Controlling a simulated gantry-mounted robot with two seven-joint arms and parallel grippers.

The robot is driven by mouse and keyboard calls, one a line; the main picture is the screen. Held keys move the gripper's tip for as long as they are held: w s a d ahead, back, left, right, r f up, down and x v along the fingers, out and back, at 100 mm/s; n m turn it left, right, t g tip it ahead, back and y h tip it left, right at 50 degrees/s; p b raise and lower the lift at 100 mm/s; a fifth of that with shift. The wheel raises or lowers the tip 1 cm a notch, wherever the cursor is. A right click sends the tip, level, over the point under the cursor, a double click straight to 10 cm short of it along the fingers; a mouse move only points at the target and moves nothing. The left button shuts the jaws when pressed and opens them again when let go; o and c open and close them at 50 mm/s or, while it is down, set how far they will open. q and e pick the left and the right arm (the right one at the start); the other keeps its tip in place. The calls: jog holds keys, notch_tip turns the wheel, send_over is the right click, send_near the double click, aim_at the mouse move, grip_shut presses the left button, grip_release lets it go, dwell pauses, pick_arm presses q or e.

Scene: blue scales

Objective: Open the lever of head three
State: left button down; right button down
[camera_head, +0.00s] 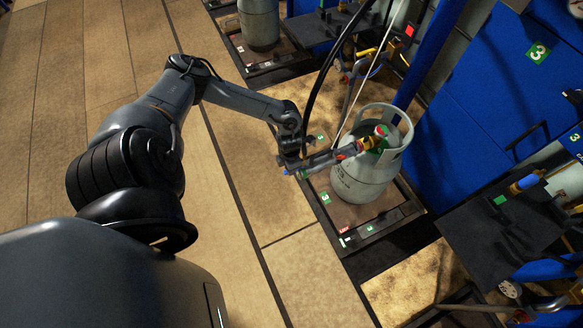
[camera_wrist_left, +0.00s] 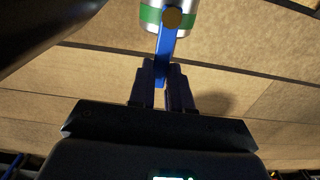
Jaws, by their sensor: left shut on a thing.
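Head three, a filling head with a grey body (camera_head: 322,160), sits on top of the grey gas cylinder (camera_head: 362,180) and sticks out to the left. In the left wrist view its silver end with a green band (camera_wrist_left: 150,15) shows at the top. The blue lever (camera_wrist_left: 166,45) hangs from a brass-coloured pivot there. My left gripper (camera_wrist_left: 163,75) is shut on the lever's lower end, with the lever between its two dark fingers. In the head view my left gripper (camera_head: 288,160) is beside the head's left end, its fingers hard to make out. My right gripper is not in view.
The gas cylinder stands on a scale platform (camera_head: 412,207) with green number 3 labels. Another cylinder (camera_head: 259,22) stands on a scale at the top. A black hose (camera_head: 318,95) runs above. Blue panels (camera_head: 480,90) stand to the right. Floor on the left is clear.

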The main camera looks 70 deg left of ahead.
pick_arm(q)
jog(key=c, duration=1)
grip_release()
jog(key=shift+c, duration=0.2)
notch_tip(320, 180, up, 11)
jog(key=p, duration=0.3)
jog(key=shift+f, duration=0.1)
